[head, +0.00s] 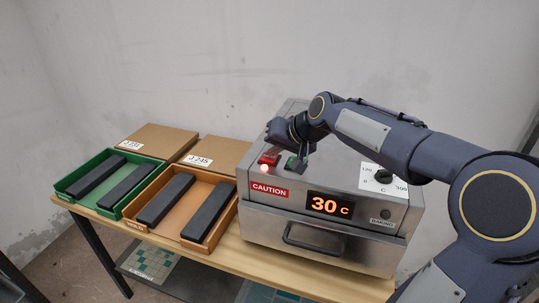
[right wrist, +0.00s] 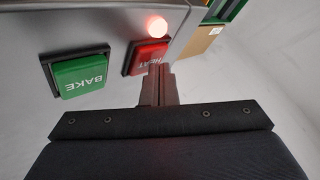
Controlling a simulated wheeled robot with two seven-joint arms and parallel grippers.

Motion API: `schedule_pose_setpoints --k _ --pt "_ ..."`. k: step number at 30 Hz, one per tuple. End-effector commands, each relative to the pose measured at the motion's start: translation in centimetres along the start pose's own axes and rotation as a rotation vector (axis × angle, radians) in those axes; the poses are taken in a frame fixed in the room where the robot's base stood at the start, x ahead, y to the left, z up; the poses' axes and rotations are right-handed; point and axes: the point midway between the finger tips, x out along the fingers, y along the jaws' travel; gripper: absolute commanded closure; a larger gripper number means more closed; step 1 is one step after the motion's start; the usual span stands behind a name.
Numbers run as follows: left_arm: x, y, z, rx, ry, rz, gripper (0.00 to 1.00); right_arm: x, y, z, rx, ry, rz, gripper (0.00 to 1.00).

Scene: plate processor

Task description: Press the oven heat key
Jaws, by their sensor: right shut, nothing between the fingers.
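The oven (head: 330,240) is a steel box on the table. Its red heat key (head: 269,158) is on the sloped top panel, left of the green bake key (head: 293,162). In the right wrist view the red key (right wrist: 147,57) reads HEAT and the green key (right wrist: 80,76) reads BAKE. A lamp (right wrist: 157,26) beside the red key glows red. My right gripper (right wrist: 159,70) is shut and empty, its fingertips at the near edge of the red key and partly covering it. I cannot tell whether they touch it. My left gripper is not in view.
The oven display (head: 330,205) shows 30 C. A dial (head: 383,177) is at the panel's right. A green tray (head: 68,190) and an orange tray (head: 139,228), each with dark bars, stand left of the oven, with cardboard boxes (head: 158,139) behind.

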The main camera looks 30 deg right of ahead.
Motion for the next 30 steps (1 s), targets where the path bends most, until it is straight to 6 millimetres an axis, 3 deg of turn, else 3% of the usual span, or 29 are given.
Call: schedule_pose_setpoints --k 17,30 --pt "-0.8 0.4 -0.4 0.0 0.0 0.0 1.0 -0.9 -0.7 -0.7 0.0 0.0 0.0 1.0" --pt "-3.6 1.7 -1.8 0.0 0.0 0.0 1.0 -3.8 -2.7 -2.8 0.001 0.001 0.0 1.0"
